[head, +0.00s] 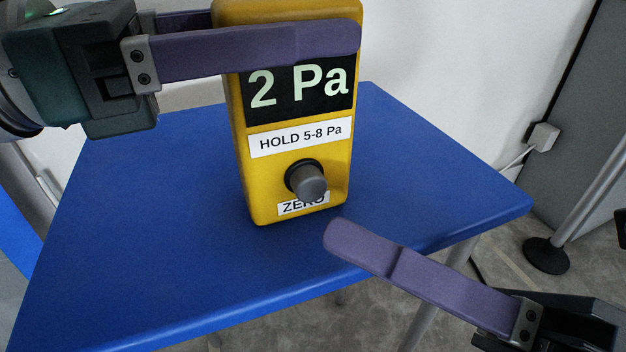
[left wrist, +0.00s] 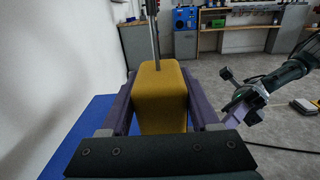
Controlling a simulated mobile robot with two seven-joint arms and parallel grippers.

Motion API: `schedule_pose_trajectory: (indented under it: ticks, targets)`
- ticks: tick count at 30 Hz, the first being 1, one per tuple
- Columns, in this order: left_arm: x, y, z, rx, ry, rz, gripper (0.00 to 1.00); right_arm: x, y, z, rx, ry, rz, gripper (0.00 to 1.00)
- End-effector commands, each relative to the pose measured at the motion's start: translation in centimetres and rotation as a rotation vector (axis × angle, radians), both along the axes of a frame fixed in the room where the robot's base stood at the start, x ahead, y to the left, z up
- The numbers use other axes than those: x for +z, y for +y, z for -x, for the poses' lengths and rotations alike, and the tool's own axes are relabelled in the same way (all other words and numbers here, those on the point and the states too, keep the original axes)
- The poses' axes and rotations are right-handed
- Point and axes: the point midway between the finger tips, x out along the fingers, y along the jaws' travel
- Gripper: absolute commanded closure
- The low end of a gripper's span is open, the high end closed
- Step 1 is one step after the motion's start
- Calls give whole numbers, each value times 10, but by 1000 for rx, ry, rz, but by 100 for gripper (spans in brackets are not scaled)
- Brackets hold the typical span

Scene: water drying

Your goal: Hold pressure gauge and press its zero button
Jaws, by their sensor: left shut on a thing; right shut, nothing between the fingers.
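The yellow pressure gauge (head: 240,165) is upright at the blue table in the head view. Its dark screen reads "2 Pa", and the label below says "HOLD 5-8 Pa". The grey zero button (head: 312,182) sticks out near its bottom, above the "ZERO" label. My left gripper (head: 352,38) is shut on the upper part of the gauge, one finger crossing its front. In the left wrist view the gauge (left wrist: 160,95) sits between both fingers. My right gripper (head: 340,236) is shut and empty, its tip below and right of the button, apart from it.
The blue table (head: 130,220) is otherwise bare around the gauge. A wall socket with a plug (head: 543,136) and a pole on a round black base (head: 545,254) stand at the right. Workbenches show far back in the left wrist view (left wrist: 235,28).

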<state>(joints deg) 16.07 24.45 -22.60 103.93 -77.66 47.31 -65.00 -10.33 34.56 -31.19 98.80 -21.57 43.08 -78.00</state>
Motion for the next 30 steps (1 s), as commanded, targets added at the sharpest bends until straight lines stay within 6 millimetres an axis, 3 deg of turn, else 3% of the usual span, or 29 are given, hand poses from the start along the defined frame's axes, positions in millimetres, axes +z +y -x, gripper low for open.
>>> schedule_pose_trajectory:
  ticks: [7, 30]
  targets:
    - [-1, 0, 0, 1, 1, -2, 100, 1, 5, -14, 1, 0, -2, 100]
    - [-1, 0, 0, 0, 1, -2, 100, 0, 5, -14, 1, 0, -1, 100]
